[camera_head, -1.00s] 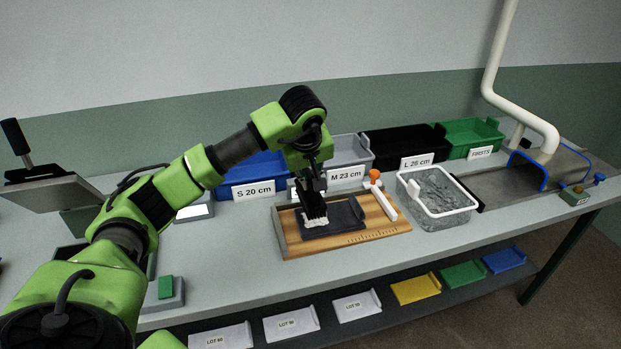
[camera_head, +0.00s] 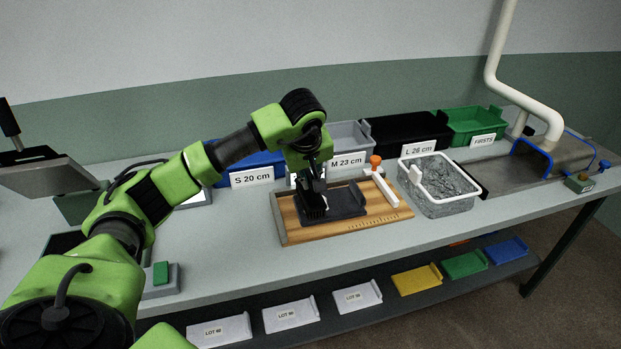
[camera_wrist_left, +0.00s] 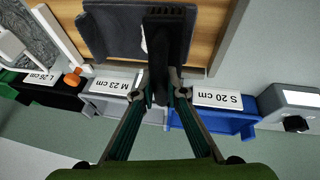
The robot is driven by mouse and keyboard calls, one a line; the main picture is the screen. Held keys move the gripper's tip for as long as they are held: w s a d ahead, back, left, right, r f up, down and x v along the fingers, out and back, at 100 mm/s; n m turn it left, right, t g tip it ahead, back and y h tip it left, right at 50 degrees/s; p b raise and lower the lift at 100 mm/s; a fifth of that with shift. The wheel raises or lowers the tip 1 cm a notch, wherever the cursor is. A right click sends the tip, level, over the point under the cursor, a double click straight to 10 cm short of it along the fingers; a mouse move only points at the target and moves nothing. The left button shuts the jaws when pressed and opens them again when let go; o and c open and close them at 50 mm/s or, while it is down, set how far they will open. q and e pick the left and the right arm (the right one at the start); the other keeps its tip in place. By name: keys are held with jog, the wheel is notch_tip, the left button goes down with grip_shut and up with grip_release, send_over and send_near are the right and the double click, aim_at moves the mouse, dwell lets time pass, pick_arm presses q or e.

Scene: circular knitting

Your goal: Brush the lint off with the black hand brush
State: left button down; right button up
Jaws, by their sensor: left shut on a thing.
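My left gripper (camera_head: 314,184) is shut on the black hand brush (camera_head: 312,208) and holds it bristles-down over the left part of a dark grey knit piece (camera_head: 347,204). The piece lies flat on a wooden measuring board (camera_head: 290,228). In the left wrist view the brush (camera_wrist_left: 166,40) sits between the fingertips (camera_wrist_left: 167,90), and the dark piece (camera_wrist_left: 112,35) lies beyond it. A small white patch of lint (camera_wrist_left: 144,42) shows beside the brush there. The brush hides part of the piece, and I cannot tell whether its bristles touch. My right gripper is not in view.
The board carries a white slider with an orange knob (camera_head: 376,161). Behind stand a blue bin (camera_head: 240,163), a grey bin (camera_head: 348,138), a black bin (camera_head: 405,130) and a green bin (camera_head: 476,122). A white-rimmed basket (camera_head: 437,206) stands right of the board.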

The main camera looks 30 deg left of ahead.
pick_arm(q)
jog(key=shift+f+b, duration=0.45)
jog(key=shift+f, duration=0.15)
jog(key=shift+w+d, duration=0.1)
jog(key=shift+w+d+r, duration=0.1)
jog(key=shift+w+d, duration=0.8)
jog(key=shift+w, duration=0.1)
jog(key=shift+s+a, duration=0.15)
jog(key=shift+s+a, duration=0.65)
jog(key=shift+s, duration=0.05)
jog(key=shift+s+a, duration=0.2)
jog(key=shift+s, duration=0.1)
